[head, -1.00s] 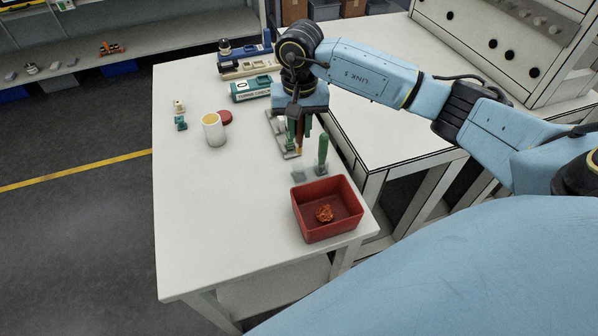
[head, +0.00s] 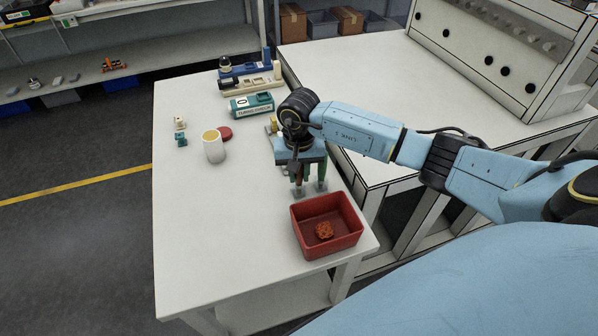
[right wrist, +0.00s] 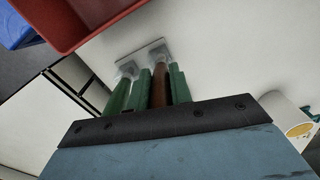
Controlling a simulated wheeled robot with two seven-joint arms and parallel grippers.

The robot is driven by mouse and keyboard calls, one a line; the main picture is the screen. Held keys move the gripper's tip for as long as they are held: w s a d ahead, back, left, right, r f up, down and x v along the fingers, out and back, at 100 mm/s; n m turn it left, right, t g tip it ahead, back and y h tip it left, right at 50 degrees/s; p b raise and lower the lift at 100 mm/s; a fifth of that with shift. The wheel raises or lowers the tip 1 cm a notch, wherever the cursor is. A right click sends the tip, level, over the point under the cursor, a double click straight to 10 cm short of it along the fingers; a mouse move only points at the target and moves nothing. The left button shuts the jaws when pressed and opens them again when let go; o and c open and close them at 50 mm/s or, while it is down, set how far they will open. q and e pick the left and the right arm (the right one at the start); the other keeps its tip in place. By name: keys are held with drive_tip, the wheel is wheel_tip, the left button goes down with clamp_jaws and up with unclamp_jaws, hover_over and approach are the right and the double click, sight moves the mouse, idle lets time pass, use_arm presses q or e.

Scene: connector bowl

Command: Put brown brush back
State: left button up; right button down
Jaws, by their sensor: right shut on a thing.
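My right gripper (head: 300,180) points down over the brush stand near the red bowl. In the right wrist view it is shut on the brown brush (right wrist: 159,90), which stands between the two green fingers. The brush's lower end is at a clear holder (right wrist: 160,58) on the stand's pale base (right wrist: 143,51); I cannot tell how deep it sits. Beside it, a green brush (right wrist: 117,95) stands in the other clear holder (right wrist: 128,68). In the head view the gripper mostly hides the brown brush. My left gripper is not in view.
The red bowl (head: 299,232) with an orange-red lump (head: 324,230) stands just in front of the stand. The table's front left is clear.

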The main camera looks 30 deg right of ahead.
drive_tip(key=shift+f, duration=0.2)
drive_tip(key=c, duration=1.3)
unclamp_jaws()
drive_tip(key=shift+r, duration=0.1)
drive_tip(key=shift+o, duration=0.2)
wheel_tip(320, 180, up, 12)
drive_tip(key=shift+r, duration=0.15)
